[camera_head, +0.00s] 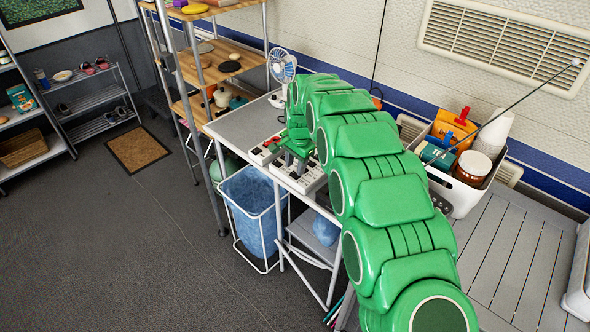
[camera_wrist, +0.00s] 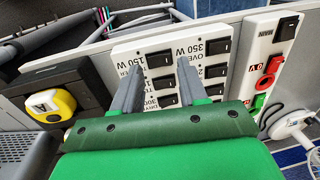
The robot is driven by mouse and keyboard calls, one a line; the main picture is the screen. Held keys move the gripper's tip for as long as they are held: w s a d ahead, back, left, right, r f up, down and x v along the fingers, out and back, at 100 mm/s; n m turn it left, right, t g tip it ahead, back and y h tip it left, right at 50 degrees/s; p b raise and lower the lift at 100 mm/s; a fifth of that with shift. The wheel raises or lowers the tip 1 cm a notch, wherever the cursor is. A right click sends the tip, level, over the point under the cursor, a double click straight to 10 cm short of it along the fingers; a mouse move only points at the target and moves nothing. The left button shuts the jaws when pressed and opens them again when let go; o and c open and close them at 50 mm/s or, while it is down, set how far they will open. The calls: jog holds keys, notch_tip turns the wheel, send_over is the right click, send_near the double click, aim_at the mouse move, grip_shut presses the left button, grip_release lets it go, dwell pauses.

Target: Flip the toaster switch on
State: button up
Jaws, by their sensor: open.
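A white switch panel (camera_wrist: 219,52) with two columns of black rocker switches fills the middle of the wrist view. Its labels appear upside down; "350 W" and "150 W" can be read, but other names are partly covered, so I cannot tell which switch is the toaster's. My gripper (camera_wrist: 158,66) is open and empty, its two grey fingers pointing at the panel. One black switch (camera_wrist: 160,59) shows between the fingertips; contact cannot be judged.
Right of the panel in the wrist view is a white strip (camera_wrist: 270,60) with red and green sockets, then a white fan base (camera_wrist: 297,122). A yellow tape measure (camera_wrist: 50,104) lies left.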

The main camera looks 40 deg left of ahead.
aim_at(295, 174)
jog(key=shift+a+f, duration=0.1)
jog(key=shift+f, duration=1.2)
